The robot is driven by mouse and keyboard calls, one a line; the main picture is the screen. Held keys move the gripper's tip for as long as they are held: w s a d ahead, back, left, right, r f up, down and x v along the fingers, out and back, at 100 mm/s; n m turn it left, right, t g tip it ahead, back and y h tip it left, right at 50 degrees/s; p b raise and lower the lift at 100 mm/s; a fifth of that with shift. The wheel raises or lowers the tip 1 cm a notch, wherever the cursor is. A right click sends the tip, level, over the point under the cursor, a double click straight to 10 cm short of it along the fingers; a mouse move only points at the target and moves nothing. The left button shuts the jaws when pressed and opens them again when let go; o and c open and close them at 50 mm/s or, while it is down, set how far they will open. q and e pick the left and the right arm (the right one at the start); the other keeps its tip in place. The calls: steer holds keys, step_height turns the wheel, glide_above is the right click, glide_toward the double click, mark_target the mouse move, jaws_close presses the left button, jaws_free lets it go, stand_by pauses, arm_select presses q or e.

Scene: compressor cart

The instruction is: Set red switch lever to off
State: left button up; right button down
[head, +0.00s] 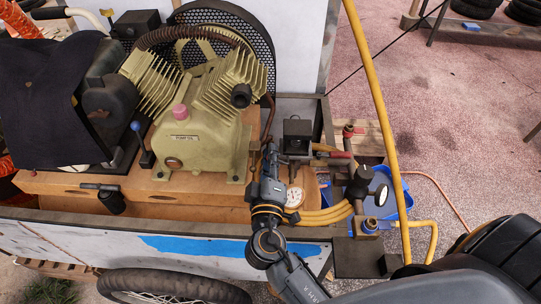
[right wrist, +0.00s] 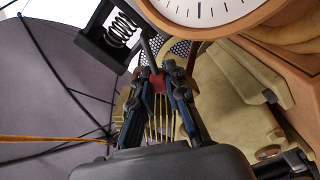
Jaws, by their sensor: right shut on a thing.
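The red switch lever shows in the right wrist view as a grey rod with a red tip (right wrist: 158,83). Its rod runs toward a black box with a coil spring (right wrist: 108,32). My right gripper (right wrist: 160,78) is shut on the red tip, one finger on each side. In the head view my right gripper (head: 269,152) points away from me, just left of the black switch box (head: 297,132); there the gripper hides the lever tip. My left gripper is in neither view.
The olive compressor (head: 195,140) stands left of my right gripper. A round gauge (head: 294,197) is close beside it. Yellow hoses (head: 325,215), a red-handled valve (head: 340,154) and a black regulator knob (head: 360,180) lie to the right. The cart's front edge (head: 150,228) runs below.

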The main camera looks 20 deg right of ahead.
steer(key=c, duration=1.3)
jaws_free()
steer(key=v, duration=1.2)
